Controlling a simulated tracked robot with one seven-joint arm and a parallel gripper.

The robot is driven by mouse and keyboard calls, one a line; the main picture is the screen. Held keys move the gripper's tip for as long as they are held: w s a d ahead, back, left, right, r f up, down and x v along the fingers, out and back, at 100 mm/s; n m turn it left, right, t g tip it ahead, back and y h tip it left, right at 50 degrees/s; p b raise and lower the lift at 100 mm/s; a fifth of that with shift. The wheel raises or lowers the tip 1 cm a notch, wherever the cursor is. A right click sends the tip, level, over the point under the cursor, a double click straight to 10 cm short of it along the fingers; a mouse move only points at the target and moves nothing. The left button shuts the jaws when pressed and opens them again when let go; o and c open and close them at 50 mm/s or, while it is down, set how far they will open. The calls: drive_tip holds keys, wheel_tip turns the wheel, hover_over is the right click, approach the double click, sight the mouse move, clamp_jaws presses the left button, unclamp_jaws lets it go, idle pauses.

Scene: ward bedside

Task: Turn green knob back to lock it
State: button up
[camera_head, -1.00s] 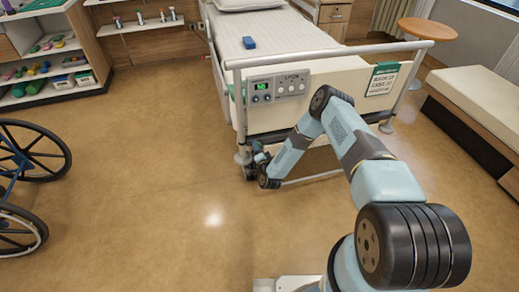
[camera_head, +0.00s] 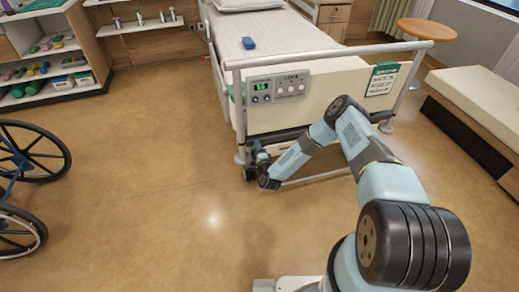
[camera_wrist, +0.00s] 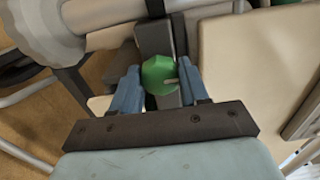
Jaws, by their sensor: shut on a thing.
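The green knob (camera_wrist: 160,75) is faceted, with a pale mark on its right side. It sits in front of a dark upright bar in the wrist view. My gripper (camera_wrist: 157,84) has its two blue fingers on either side of the knob and is shut on it. In the head view my gripper (camera_head: 256,160) is low at the near left corner of the bed (camera_head: 340,80), beside its leg. The knob is hidden there behind the gripper.
A control panel (camera_head: 277,90) with a green display is on the bed's footboard, beside a green-topped sign (camera_head: 382,80). A wheelchair (camera_head: 25,165) stands at left and a bench (camera_head: 480,100) at right. The floor (camera_head: 140,190) between wheelchair and bed is clear.

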drive_tip(key=shift+s+d+f, duration=0.1)
drive_tip(key=shift+d+f, duration=0.05)
drive_tip(key=shift+f, duration=0.1)
drive_tip(key=o, duration=0.8)
drive_tip(key=shift+o, duration=1.1)
drive_tip(key=shift+r, duration=0.1)
drive_tip(key=v, duration=1.3)
drive_tip(key=shift+s, duration=0.35)
